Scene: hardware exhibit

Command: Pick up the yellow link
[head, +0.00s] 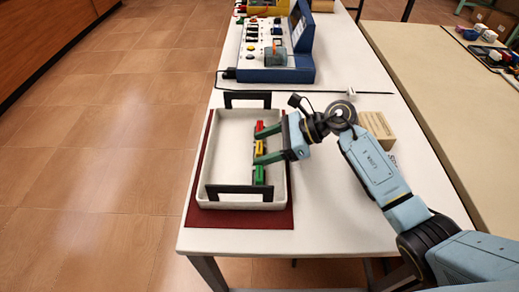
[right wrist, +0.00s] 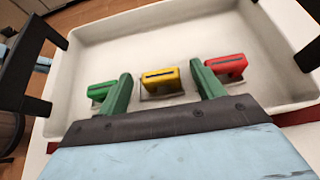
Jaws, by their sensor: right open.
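The yellow link (head: 259,148) lies in the white tray (head: 228,155), between a red link (head: 259,126) and a green link (head: 259,173). My right gripper (head: 257,147) is open over the tray, its two green fingers on either side of the yellow link. In the right wrist view the yellow link (right wrist: 160,82) shows in the gap between the fingertips (right wrist: 160,70), with clear space on both sides. The green link (right wrist: 101,92) is outside the left finger and the red link (right wrist: 228,65) outside the right finger. My left gripper is not in view.
The tray has raised walls and black handles (head: 239,190) at its near and far ends. It stands on a dark red mat (head: 240,219) on a white table. A cardboard-coloured block (head: 378,128) and a blue control panel (head: 275,55) stand beyond or beside it.

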